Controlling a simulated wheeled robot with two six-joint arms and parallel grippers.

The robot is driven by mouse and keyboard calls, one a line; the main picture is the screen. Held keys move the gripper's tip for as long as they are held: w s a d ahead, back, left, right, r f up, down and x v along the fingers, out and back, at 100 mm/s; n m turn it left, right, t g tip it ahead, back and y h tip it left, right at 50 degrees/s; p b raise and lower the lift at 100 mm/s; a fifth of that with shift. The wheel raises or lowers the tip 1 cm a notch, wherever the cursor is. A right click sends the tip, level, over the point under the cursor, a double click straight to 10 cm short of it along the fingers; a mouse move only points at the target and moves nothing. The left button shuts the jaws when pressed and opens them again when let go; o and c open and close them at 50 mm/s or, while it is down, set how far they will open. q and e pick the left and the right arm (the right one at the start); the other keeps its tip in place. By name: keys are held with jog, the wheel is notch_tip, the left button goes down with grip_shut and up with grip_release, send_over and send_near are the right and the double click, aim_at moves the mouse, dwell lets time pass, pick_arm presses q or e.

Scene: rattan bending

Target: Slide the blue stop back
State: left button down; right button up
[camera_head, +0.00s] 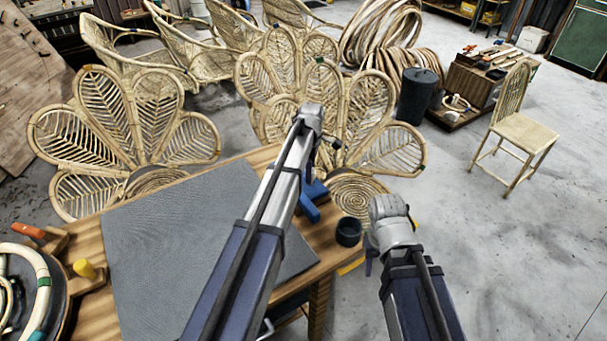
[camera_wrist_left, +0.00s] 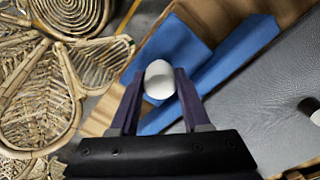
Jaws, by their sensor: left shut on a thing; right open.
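The blue stop (camera_head: 311,206) lies on the wooden table near its right edge, partly hidden by my left arm in the head view. In the left wrist view the blue stop (camera_wrist_left: 235,50) shows as a long bar and a wider block, with a white knob (camera_wrist_left: 160,80). My left gripper (camera_wrist_left: 158,75) has one finger on each side of the knob and is shut on it. In the head view my left gripper (camera_head: 308,180) is mostly behind its arm. My right gripper (camera_head: 369,264) is open beside the table's right edge, mostly hidden by its wrist.
A grey mat (camera_head: 160,240) covers much of the table. A black cup (camera_head: 348,231) stands at the table's right corner. A dark round form with pale rattan (camera_head: 40,275) is at the left. Rattan chairs (camera_head: 130,125) stand behind the table.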

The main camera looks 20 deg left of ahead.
pick_arm(q)
jog(key=shift+w+d, duration=0.15)
jog(key=shift+w, duration=0.1)
jog(key=shift+c, duration=1.8)
grip_release()
jog(key=shift+r, duration=0.1)
notch_tip(320, 180, up, 8)
jog(key=p, duration=0.8)
jog(key=shift+f, duration=0.2)
